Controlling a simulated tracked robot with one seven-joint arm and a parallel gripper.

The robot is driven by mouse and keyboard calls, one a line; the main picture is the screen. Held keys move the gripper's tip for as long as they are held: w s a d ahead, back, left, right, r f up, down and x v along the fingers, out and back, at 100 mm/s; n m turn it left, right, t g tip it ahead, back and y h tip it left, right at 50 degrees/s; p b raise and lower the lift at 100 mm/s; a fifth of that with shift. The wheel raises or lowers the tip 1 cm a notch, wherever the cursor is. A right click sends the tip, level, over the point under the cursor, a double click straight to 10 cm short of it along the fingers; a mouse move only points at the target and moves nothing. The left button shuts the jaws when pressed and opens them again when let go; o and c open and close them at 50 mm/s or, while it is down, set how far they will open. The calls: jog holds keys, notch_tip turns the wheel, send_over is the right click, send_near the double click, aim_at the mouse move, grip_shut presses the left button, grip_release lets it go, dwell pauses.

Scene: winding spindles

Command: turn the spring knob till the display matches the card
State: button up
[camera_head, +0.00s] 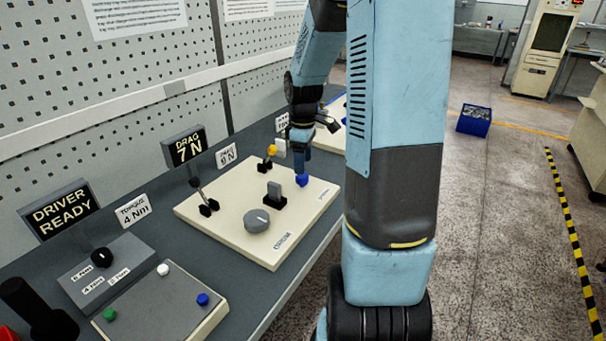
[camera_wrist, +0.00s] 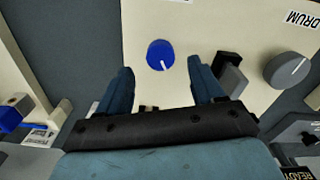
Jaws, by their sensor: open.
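The blue knob (camera_head: 302,180), which I take for the spring knob, sits at the right edge of a cream panel (camera_head: 195,208). It also shows in the wrist view (camera_wrist: 160,54) with a white mark pointing toward my gripper. My gripper (camera_head: 300,152) hangs pointing down over it. In the wrist view its two fingers are apart, one on each side of the knob, and no contact is visible. The dark display (camera_head: 184,147) reads DRAG 7 N. The white card (camera_head: 226,155) beside it says DRAG, with a small digit like 9.
A grey knob (camera_head: 256,220), labelled DRUM in the wrist view, and an upright grey block (camera_head: 274,191) share the panel. A yellow-topped part (camera_head: 271,150) stands behind. A DRIVER READY display (camera_head: 60,210) and a button box (camera_head: 160,298) are at left.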

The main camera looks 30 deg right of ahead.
aim_at(302, 179)
jog(key=shift+f, duration=2.55)
jog(key=c, duration=1.1)
